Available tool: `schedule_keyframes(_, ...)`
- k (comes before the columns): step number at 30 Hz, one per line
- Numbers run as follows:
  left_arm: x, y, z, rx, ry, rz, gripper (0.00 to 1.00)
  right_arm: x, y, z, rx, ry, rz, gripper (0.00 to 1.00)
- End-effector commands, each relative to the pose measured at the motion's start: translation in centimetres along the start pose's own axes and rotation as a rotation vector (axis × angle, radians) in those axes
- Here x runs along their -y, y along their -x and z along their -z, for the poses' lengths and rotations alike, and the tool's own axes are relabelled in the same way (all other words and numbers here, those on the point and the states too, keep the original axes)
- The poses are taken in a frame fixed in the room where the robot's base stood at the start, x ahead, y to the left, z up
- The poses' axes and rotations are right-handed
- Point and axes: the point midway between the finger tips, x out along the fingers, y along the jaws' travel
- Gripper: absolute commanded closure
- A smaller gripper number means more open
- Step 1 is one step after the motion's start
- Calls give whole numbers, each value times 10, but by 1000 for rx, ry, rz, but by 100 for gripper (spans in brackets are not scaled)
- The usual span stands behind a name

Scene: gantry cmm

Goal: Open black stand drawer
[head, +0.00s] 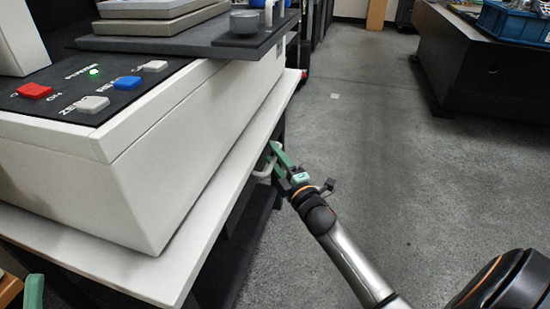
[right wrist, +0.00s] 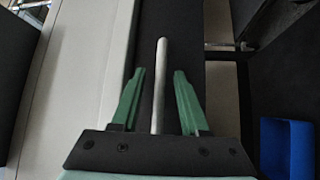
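The black stand (head: 236,246) is under the white tabletop, its side mostly in shadow in the head view. A pale bar handle (head: 264,171) sticks out below the tabletop edge. My right gripper (head: 273,156) is at this handle. In the right wrist view its two green fingers (right wrist: 157,100) are apart, with the handle (right wrist: 160,75) running between them and a visible gap on each side. A dark face (right wrist: 187,30) lies behind the handle; I cannot tell whether the drawer is closed. A green fingertip of my left gripper (head: 33,292) shows at the lower left; its opening is hidden.
A white control console (head: 190,135) with coloured buttons stands on the white tabletop (head: 110,262). A dark plate (head: 200,42) overhangs it. Grey floor (head: 370,130) is open to the right, up to a dark bench (head: 480,75). A blue box (right wrist: 287,148) shows in the right wrist view.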

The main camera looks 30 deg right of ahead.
Motion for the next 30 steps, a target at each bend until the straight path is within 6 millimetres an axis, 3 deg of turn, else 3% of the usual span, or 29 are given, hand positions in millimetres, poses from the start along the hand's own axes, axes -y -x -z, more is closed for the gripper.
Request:
schedule_keyframes(1,0,0,0,0,1,0,50,0,0,0,0,0,0,61)
schedule_keyframes(12,0,0,0,-1,2,1,50,0,0,0,0,0,0,100)
schedule_keyframes(30,0,0,0,-1,3,2,50,0,0,0,0,0,0,100)
